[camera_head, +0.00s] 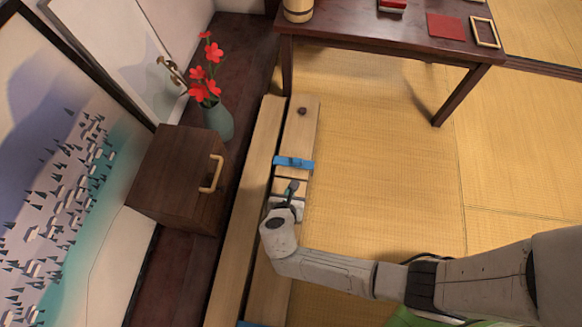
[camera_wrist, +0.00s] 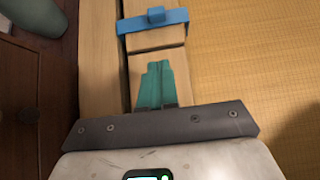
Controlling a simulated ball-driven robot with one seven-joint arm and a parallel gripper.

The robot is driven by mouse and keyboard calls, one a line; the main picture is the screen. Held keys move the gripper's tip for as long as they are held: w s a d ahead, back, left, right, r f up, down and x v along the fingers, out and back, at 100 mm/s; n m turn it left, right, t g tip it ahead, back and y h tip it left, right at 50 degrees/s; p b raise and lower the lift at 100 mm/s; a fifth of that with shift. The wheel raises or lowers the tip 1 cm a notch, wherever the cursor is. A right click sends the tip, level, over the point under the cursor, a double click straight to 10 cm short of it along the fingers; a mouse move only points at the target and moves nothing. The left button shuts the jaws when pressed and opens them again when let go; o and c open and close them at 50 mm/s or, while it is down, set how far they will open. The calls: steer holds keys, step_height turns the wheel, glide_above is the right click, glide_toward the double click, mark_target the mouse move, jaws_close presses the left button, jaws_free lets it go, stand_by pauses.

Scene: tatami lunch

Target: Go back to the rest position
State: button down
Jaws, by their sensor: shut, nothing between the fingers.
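My gripper (camera_head: 291,187) hangs over the long pale wooden bench or box (camera_head: 297,143) on the floor, with my arm reaching in from the lower right. In the wrist view my gripper (camera_wrist: 155,72) shows its two teal fingers together, with nothing between them. A blue strap or clip (camera_head: 293,162) lies across the wood just beyond the fingertips. The blue piece also shows in the wrist view (camera_wrist: 130,27), apart from the fingers. The exact height of my gripper above the wood is hard to tell.
A dark wooden cabinet (camera_head: 172,178) with a pale handle stands at the left, near a vase (camera_head: 217,121) of red flowers. A dark low table (camera_head: 350,27) stands at the back, bearing a wooden cup (camera_head: 298,10) and red items. The tatami floor (camera_head: 390,160) at the right is clear.

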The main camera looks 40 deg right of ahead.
stand_by(0.7)
steer(key=s+d+r+m+g+y, duration=0.2)
steer(key=s+d+r+m+y, duration=0.15)
steer(key=s+r+m, duration=0.7)
steer(key=s+d+r+m+g+y, duration=0.25)
steer(key=s+r+m+y, duration=0.2)
steer(key=m, duration=1.05)
step_height(320, 180, up, 32)
steer(key=a+p, duration=0.1)
steer(key=p, duration=2.9)
steer(key=shift+w+a+f, duration=0.15)
steer(key=shift+w+a, duration=0.05)
